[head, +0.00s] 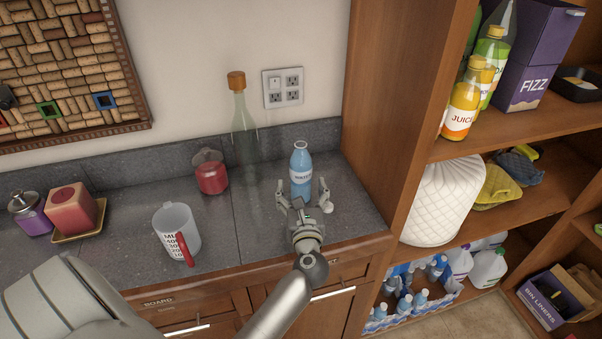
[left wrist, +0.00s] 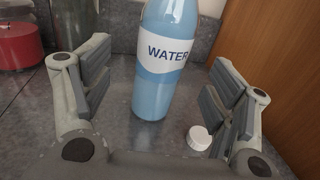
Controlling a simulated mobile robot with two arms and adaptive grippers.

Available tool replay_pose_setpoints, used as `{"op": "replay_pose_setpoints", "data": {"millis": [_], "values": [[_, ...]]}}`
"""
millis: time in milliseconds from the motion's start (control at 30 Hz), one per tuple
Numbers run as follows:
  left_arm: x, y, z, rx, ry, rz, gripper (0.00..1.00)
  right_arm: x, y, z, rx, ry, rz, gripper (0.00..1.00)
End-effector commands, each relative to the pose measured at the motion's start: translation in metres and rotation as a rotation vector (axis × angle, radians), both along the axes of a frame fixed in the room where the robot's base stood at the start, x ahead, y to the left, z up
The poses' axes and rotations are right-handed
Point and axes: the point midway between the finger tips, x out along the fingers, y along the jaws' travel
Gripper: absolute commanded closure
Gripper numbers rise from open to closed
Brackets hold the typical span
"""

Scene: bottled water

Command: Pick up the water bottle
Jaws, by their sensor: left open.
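The water bottle (head: 301,172) is blue with a white label and stands upright on the grey counter near its right end. It also shows in the left wrist view (left wrist: 165,75), between the two fingers and a little beyond their tips. My left gripper (head: 304,198) is open and empty just in front of the bottle. In the left wrist view its fingers (left wrist: 158,98) are spread wide on either side, apart from the bottle. A white cap (left wrist: 199,138) lies on the counter near the right finger. My right gripper is not in view.
A wooden shelf side (head: 391,120) rises close to the right of the bottle. A clear bottle with a cork (head: 244,130), a red jar (head: 211,177) and a measuring cup (head: 178,232) stand to the left. The wall is behind.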

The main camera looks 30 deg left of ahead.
Motion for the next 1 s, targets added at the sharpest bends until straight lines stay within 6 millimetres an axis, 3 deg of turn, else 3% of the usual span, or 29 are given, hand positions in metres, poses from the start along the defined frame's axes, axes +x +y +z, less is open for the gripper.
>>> {"op": "replay_pose_setpoints", "data": {"millis": [600,933,1000], "values": [[0.052,0.036,0.004,0.006,0.002,-0.002,0.21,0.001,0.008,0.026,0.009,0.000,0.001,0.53],[0.056,0.039,0.002,0.003,0.001,-0.001,0.21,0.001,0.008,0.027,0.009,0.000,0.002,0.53],[0.056,0.039,0.002,0.003,0.001,-0.001,0.29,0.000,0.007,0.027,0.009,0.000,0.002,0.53]]}}
